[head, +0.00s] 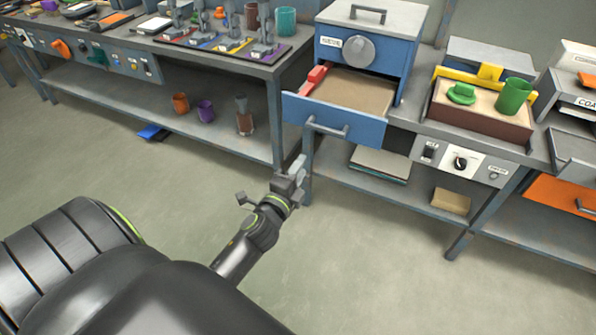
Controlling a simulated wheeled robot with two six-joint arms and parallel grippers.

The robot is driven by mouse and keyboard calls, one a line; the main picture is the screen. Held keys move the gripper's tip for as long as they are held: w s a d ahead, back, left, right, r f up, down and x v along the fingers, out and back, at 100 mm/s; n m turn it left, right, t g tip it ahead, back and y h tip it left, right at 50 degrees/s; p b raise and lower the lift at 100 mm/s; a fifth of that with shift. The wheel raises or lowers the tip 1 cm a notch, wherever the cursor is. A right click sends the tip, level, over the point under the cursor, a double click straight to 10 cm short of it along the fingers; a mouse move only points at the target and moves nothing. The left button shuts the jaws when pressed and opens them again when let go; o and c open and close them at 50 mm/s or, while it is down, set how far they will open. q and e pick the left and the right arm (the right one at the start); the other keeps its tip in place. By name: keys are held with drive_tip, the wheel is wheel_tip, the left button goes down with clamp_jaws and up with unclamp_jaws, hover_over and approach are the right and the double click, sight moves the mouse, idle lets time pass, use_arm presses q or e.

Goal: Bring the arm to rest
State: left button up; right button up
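My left arm reaches up from the bottom of the head view. Its gripper (297,171) hangs over open floor, in front of the benches and just left of and below the open blue drawer (352,127). It looks apart from the drawer and its handle. I see no object in it, but the fingers are too small and edge-on to tell whether they are open or shut. My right gripper is not in view.
The drawer is pulled out of a blue cabinet (385,52), with a red piece (316,77) at its left side. A brown box (475,116) holds a green cup (514,95). A left bench (200,52) carries tools. The foreground floor (370,270) is clear.

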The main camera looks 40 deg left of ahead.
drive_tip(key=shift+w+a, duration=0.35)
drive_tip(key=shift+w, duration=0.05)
